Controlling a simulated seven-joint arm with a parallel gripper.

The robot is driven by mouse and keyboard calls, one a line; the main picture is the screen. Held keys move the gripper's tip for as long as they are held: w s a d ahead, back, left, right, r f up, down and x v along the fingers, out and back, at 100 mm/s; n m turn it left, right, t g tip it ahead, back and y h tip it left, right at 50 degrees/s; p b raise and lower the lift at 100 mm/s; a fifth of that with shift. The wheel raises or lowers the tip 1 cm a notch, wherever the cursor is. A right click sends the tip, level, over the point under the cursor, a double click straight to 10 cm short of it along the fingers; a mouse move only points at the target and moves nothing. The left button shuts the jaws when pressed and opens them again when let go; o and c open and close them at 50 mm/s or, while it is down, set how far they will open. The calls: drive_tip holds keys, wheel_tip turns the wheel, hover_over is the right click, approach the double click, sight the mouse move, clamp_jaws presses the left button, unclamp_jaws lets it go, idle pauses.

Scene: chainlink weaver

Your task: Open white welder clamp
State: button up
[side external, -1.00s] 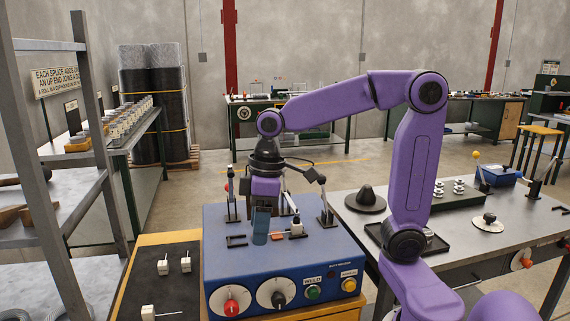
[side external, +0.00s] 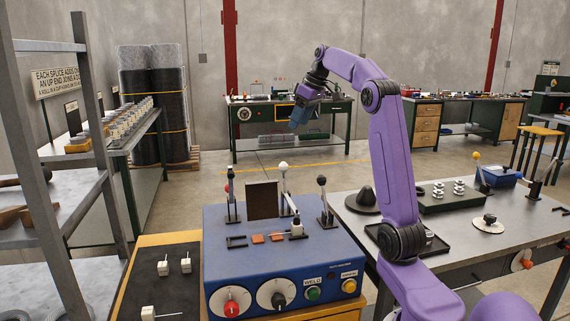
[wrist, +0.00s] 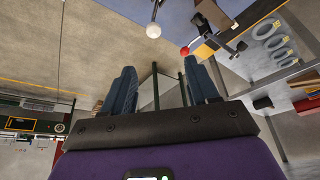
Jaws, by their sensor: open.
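The white welder clamp lever (side external: 283,167), with a white ball knob, stands roughly upright at the back of the blue welder box (side external: 265,258). Its white knob also shows at the top of the wrist view (wrist: 153,31), beside a red knob (wrist: 184,51). My gripper (side external: 297,123) is raised above and behind the white lever, apart from it, and points down. In the wrist view my gripper (wrist: 163,85) has its two blue fingers spread, with nothing held between them. The lever's lower joint is small and hard to make out.
A dark upright plate (side external: 262,200) stands between the left levers. A grey table (side external: 470,225) is at right, a metal shelf (side external: 95,120) at left.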

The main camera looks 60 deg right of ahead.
drive_tip(key=x, duration=0.5)
drive_tip(key=d+x, duration=0.1)
drive_tip(key=x, duration=1.1)
drive_tip(key=shift+s+d, duration=0.1)
drive_tip(key=shift+d, duration=0.15)
clamp_jaws()
